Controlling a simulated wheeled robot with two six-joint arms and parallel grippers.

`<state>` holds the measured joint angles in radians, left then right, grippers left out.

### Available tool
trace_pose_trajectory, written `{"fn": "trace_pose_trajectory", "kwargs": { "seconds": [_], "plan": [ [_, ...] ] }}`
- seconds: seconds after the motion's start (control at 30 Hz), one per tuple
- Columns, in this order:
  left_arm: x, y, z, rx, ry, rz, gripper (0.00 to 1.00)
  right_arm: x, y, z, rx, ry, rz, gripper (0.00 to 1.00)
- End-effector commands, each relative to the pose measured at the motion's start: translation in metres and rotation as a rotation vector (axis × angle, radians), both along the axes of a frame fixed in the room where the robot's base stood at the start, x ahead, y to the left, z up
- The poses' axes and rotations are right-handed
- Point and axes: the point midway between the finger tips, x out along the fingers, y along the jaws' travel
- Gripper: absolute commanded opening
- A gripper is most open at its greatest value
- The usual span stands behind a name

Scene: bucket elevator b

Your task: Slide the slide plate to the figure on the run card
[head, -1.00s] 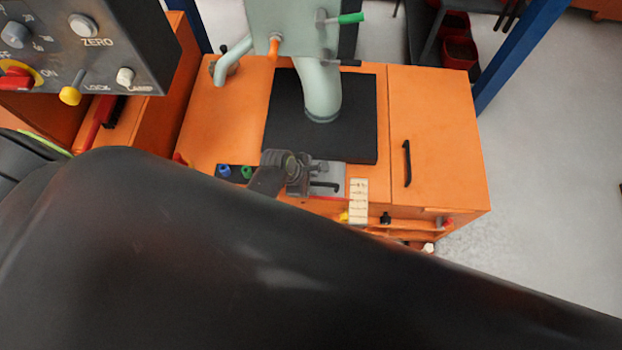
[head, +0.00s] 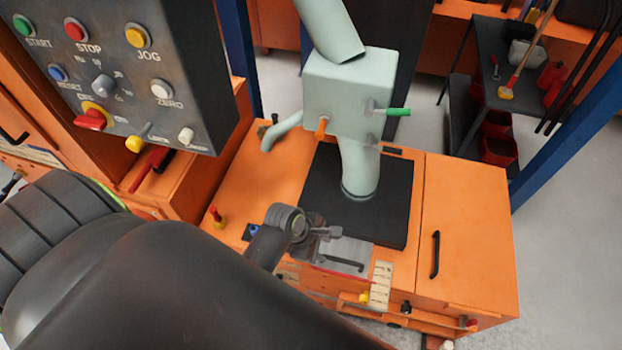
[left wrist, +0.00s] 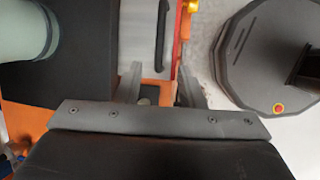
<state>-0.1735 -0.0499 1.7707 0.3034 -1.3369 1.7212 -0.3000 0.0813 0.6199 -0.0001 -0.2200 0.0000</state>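The slide plate (head: 345,254) is a flat grey metal plate with a black bar handle (head: 344,264), at the front of the orange machine beside the black pad. In the left wrist view the plate (left wrist: 136,28) and its handle (left wrist: 161,35) show beyond the fingers. My left gripper (head: 328,233) is over the plate's near left part. In the left wrist view the left gripper (left wrist: 161,86) is open, its fingers apart with nothing between them. A pale strip with marks (head: 381,284) stands right of the plate; its figures are too small to read. My right gripper is out of view.
A pale green spout (head: 359,170) rises from the black pad (head: 395,220). A control panel (head: 125,75) stands at the left. An orange lid with a black handle (head: 435,255) lies right. A red-and-yellow knob (head: 217,217) stands left of my gripper. Open floor lies at the right.

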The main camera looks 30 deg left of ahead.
Motion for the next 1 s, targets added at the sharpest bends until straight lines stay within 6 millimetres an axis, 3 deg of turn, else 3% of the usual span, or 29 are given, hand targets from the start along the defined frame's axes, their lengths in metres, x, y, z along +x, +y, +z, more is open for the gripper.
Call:
{"fn": "trace_pose_trajectory", "kwargs": {
  "seconds": [0.2,0.4,1.0],
  "plan": [
    [-0.011,0.013,0.036,0.002,-0.002,0.000,0.35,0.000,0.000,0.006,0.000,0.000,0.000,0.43],
    [-0.017,0.020,0.055,0.002,0.001,0.000,0.35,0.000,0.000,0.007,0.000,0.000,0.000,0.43],
    [-0.018,0.020,0.058,0.000,0.000,0.000,0.35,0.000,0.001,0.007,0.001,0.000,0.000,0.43]
  ]
}}
